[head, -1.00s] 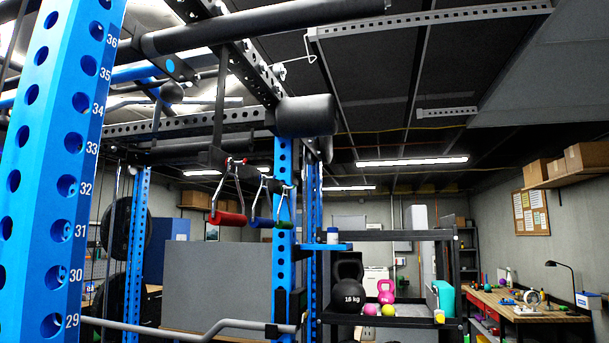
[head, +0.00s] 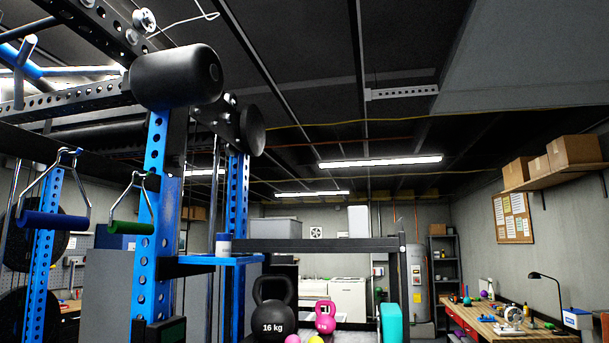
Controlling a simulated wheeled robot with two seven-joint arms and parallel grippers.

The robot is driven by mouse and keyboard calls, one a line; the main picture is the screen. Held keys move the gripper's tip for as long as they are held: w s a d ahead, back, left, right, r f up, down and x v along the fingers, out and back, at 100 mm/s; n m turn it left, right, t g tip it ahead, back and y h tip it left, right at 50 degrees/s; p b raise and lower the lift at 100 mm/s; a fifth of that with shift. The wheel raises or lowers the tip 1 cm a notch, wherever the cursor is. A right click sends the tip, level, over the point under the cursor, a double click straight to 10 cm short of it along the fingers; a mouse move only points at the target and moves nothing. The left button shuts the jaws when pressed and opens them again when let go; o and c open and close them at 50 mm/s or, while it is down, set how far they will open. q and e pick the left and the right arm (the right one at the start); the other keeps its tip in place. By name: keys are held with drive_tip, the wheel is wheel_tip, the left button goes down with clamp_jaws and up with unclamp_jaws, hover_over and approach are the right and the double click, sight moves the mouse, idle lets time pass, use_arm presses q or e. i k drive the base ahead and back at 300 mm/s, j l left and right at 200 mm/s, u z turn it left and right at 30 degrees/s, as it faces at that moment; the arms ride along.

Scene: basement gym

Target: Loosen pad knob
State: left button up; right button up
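A black cylindrical roller pad (head: 178,77) sticks out from the blue rack at the upper left of the head view. A silver lobed knob (head: 143,20) sits on the dark perforated beam (head: 97,22) just above the pad. I cannot tell whether this is the pad's knob, or how tight it is. A second dark round pad (head: 251,130) shows behind, by the farther blue upright (head: 237,190). Neither of my grippers is in view.
A blue-gripped handle (head: 52,221) and a green-gripped handle (head: 132,227) hang at the left. A white tub with a blue lid (head: 223,244) stands on a blue shelf (head: 205,260). Kettlebells (head: 273,308) stand low in the middle. A workbench (head: 490,318) is at the right.

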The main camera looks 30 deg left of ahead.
sight(179, 161)
drive_tip(key=i+l, duration=0.1)
drive_tip(key=i, duration=0.35)
drive_tip(key=i+u, duration=0.1)
drive_tip(key=i, duration=0.35)
drive_tip(key=i+l+u, duration=0.1)
drive_tip(key=i, duration=0.4)
drive_tip(key=l, duration=0.1)
